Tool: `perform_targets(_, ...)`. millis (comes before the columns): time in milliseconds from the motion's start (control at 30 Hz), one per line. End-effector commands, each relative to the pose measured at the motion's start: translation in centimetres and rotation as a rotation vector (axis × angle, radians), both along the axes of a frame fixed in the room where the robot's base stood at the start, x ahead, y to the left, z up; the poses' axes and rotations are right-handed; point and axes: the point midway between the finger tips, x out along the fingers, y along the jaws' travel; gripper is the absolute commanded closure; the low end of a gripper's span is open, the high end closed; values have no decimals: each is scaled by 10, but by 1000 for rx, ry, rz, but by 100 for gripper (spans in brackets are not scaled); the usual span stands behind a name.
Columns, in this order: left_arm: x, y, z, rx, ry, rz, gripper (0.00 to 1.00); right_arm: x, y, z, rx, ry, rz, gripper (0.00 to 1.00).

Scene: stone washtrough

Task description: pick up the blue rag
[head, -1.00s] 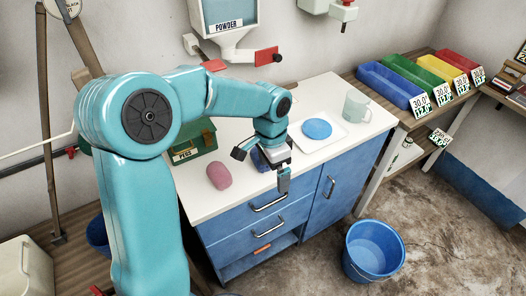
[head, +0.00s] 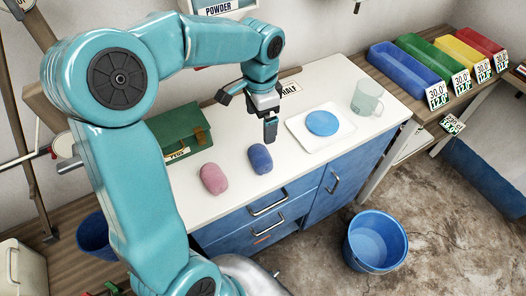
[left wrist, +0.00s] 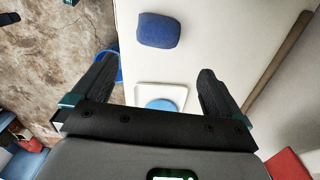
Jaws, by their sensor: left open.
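The blue rag (head: 260,158), a dark blue rounded bundle, lies on the white countertop beside a similar pink bundle. It also shows whole in the left wrist view (left wrist: 158,30), beyond the fingertips. My left gripper (head: 247,113) is open and empty above the counter, apart from the rag and higher than it in the head view. In the left wrist view the two fingers of my left gripper (left wrist: 156,68) are spread wide with nothing between them touching. My right gripper is in neither view.
The pink bundle (head: 214,178) lies left of the rag. A white tray (head: 297,127) with a blue disc (head: 321,122) and a clear mug (head: 367,98) stand to the right. A green box (head: 178,130) labelled PEGS stands behind left. A blue bucket (head: 375,243) stands on the floor.

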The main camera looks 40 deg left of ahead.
Motion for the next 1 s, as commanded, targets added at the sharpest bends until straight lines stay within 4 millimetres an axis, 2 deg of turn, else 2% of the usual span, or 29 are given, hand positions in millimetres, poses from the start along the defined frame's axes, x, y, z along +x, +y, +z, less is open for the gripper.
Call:
perform_targets(200, -5, -3, -53, -1, 7, 0, 0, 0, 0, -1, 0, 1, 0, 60)
perform_targets(333, -5, -4, -79, -2, 5, -1, 0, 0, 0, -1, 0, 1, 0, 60)
perform_targets(633, -2, -3, -107, -2, 4, -1, 0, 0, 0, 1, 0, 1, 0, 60)
perform_targets(833, 1, -4, -140, -3, 4, 1, 0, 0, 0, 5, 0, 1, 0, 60)
perform_targets(1000, 2, -3, -150, -2, 0, 0, 0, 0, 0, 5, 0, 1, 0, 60)
